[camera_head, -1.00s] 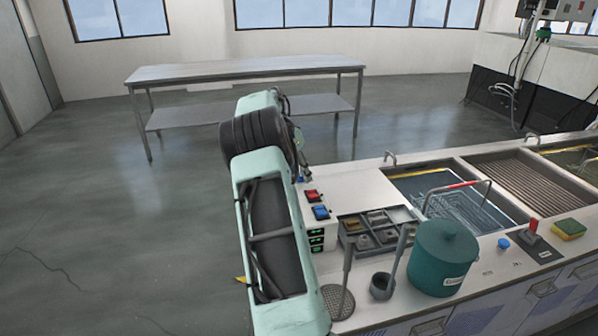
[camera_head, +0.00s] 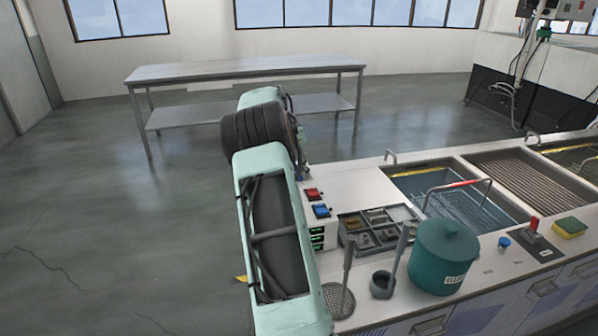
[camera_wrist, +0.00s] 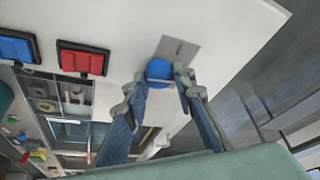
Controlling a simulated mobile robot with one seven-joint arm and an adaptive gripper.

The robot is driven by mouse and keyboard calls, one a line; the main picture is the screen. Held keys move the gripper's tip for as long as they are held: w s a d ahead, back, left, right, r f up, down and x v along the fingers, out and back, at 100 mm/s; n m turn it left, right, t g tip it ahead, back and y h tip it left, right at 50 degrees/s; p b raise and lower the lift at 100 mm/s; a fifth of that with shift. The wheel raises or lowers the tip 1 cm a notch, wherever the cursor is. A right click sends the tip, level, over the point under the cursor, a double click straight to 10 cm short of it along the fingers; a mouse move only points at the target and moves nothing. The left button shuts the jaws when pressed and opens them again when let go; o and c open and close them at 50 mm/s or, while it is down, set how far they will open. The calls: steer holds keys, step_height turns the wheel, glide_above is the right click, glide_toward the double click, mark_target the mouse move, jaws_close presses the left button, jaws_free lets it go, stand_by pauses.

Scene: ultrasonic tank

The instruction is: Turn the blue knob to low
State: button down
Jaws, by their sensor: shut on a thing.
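The blue knob (camera_wrist: 158,70) is a round cap on the pale panel in the wrist view, beside a small grey plate (camera_wrist: 178,50) with a mark too small to read. My gripper (camera_wrist: 160,82) has one finger on each side of the knob and is shut on it. The knob's pointer and setting cannot be made out. In the head view my arm hides most of the gripper and the panel around it.
A red switch (camera_head: 313,195) and a blue switch (camera_head: 321,211) sit close by on the panel. A parts tray (camera_head: 347,221), a teal pot (camera_head: 440,250) and a tank with a wire basket (camera_head: 468,205) stand to the right. Open floor lies left.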

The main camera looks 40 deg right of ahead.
steer(key=n+t+b, duration=0.1)
steer(key=n, duration=0.2)
steer(key=shift+s, duration=0.15)
steer(key=n+t, duration=0.1)
steer(key=n, duration=0.2)
steer(key=shift+d+y, duration=0.1)
steer(key=shift+y, duration=0.2)
steer(key=n, duration=0.2)
steer(key=n+t+y, duration=0.1)
steer(key=n, duration=0.1)
steer(key=shift+d+r+n+t+y, duration=0.1)
steer(key=shift+n+t+y, duration=0.2)
steer(key=shift+n, duration=0.1)
steer(key=c, duration=1.6)
jaws_free()
steer(key=shift+s, duration=0.1)
steer(key=v, duration=1.2)
